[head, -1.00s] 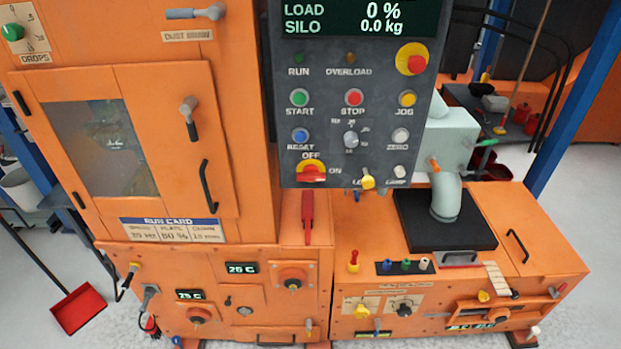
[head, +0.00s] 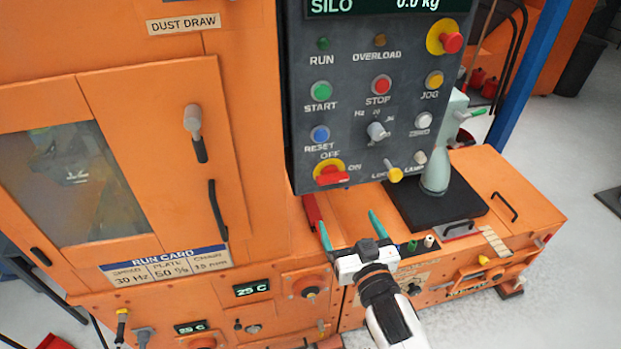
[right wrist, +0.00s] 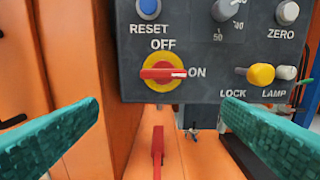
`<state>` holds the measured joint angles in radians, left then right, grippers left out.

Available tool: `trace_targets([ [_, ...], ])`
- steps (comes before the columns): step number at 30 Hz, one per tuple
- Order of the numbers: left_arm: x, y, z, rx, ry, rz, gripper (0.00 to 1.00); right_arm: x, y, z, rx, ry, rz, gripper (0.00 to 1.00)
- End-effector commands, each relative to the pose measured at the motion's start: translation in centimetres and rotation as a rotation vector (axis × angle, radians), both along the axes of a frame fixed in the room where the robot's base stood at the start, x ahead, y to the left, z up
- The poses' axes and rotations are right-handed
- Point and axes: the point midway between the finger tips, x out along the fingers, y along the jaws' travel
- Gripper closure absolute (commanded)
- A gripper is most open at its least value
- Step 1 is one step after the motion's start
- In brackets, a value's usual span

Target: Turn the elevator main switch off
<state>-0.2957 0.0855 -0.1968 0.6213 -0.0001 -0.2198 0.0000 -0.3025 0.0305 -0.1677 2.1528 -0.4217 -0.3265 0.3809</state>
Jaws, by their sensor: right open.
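The main switch (head: 331,173) is a red handle on a yellow disc at the lower left of the dark control panel (head: 365,120). Its handle lies level, pointing at ON, with OFF printed above it. In the right wrist view the switch (right wrist: 163,73) sits above and between the two fingers, slightly left of centre. My right gripper (head: 350,232) has green fingers spread wide and empty. It is below and in front of the panel, apart from the switch. In the right wrist view both fingers (right wrist: 160,135) show at the sides. My left gripper is not in view.
A yellow lock knob (head: 395,174) and a pale lamp knob (head: 420,157) sit right of the switch. A red lever (head: 312,211) stands just below the panel. An orange cabinet (head: 240,150) stands close on the left. The orange deck (head: 520,200) lies below right.

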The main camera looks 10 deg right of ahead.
Motion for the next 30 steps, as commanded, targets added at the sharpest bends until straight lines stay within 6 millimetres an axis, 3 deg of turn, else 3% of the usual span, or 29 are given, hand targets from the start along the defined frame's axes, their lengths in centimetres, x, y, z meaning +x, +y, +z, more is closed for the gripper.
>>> trace_targets([
  [5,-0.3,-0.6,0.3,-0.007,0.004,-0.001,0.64,0.8,-0.1,1.5,0.003,-0.028,-0.005,0.11],
  [11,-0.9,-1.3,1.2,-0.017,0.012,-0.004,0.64,4.4,0.0,1.5,0.003,-0.027,-0.004,0.11],
  [21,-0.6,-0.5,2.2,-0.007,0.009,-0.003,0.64,10.4,0.3,1.3,0.004,-0.025,-0.004,0.11],
  [30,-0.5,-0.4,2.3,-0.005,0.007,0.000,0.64,11.9,0.3,1.1,0.004,-0.023,-0.004,0.11],
])
